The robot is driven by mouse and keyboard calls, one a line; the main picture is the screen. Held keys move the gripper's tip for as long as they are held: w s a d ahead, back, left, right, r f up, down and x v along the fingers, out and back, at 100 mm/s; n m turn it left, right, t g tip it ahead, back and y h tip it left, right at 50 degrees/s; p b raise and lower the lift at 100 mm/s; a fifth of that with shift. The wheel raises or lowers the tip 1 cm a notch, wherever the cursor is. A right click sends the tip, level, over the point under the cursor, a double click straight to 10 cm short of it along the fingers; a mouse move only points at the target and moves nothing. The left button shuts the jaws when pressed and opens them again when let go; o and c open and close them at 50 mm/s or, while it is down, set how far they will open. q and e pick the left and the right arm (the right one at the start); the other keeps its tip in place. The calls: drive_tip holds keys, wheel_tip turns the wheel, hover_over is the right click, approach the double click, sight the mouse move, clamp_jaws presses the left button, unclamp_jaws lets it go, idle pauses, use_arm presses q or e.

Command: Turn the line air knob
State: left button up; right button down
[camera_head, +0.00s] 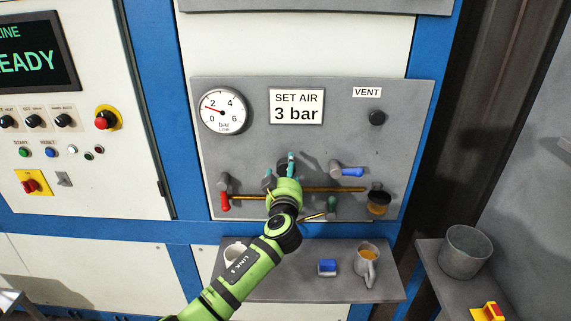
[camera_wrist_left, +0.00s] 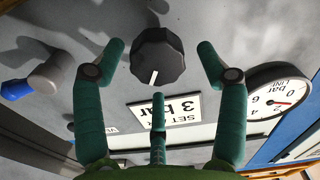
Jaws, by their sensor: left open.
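The black line air knob (camera_wrist_left: 157,58) with a white mark sits on the grey panel (camera_head: 330,140). In the left wrist view its mark points down, slightly left, toward the sign. My left gripper (camera_head: 283,172) is in front of it and mostly hides it in the head view. Its green fingers (camera_wrist_left: 159,55) are open, spread on both sides of the knob with gaps showing, and a third finger is below. The pressure gauge (camera_head: 222,111) has its red needle between 0 and 2. The sign (camera_head: 297,107) reads "SET AIR 3 bar". My right gripper is not in view.
Red (camera_head: 225,201) and blue (camera_head: 351,172) valve levers flank my gripper. A black knob (camera_head: 377,118) sits below the VENT label. The shelf below (camera_head: 300,290) holds a white mug, a blue block and a jug (camera_head: 369,268). A grey bucket (camera_head: 466,252) stands right.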

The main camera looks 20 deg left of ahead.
use_arm(q)
drive_tip(key=shift+x, duration=1.2)
drive_tip(key=c, duration=1.1)
